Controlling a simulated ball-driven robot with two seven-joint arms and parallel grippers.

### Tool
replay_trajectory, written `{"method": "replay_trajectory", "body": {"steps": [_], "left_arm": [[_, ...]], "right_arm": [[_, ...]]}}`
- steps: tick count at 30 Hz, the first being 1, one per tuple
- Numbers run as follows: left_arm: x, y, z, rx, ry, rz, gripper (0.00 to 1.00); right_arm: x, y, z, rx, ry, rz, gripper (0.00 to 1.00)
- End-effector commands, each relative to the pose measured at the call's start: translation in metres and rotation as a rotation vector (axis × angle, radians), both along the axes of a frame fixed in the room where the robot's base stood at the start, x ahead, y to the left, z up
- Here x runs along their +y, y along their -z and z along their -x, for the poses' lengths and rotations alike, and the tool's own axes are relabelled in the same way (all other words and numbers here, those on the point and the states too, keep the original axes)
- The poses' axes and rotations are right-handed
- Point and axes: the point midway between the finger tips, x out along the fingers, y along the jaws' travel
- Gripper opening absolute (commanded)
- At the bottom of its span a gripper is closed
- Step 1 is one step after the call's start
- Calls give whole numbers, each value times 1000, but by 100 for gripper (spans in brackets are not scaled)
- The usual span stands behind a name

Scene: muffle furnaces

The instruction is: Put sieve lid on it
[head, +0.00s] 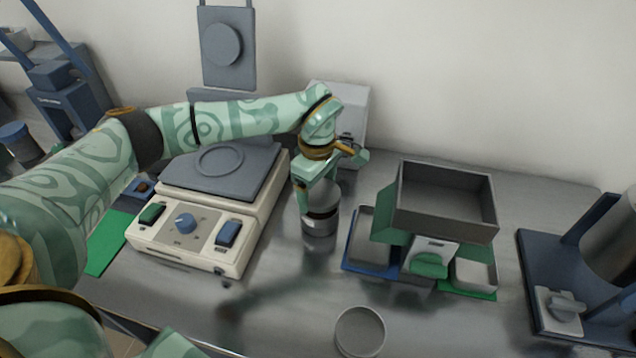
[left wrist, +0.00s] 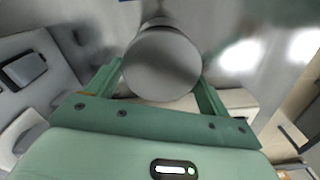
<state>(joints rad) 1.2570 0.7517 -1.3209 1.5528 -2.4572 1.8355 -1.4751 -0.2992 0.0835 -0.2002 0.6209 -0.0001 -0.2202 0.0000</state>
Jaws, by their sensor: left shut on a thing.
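My left gripper (head: 318,192) points down over the middle of the table, right of the hotplate. It is shut on a round grey lid (left wrist: 162,64), which sits between its two green fingers in the left wrist view. Directly below is a short metal cylinder, which looks like the sieve (head: 319,222), standing upright on the table with a darker band near its top. The fingers partly hide the lid in the head view, and I cannot tell whether lid and sieve touch. My right gripper is not in view.
A cream hotplate (head: 205,215) with a grey top stands close on the left. A grey open box (head: 445,215) on a green stand with small trays is on the right. A round grey dish (head: 360,331) stands at the front. A blue device (head: 560,285) is far right.

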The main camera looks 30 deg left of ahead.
Motion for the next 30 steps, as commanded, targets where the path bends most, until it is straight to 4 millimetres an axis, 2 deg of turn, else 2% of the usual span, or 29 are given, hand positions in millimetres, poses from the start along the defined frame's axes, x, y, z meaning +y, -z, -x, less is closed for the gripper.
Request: {"method": "replay_trajectory", "body": {"steps": [11,30], "left_arm": [[0,0,0,0,0,0,56],[0,1,0,0,1,0,56]], "right_arm": [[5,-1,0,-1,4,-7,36],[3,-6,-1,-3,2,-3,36]]}}
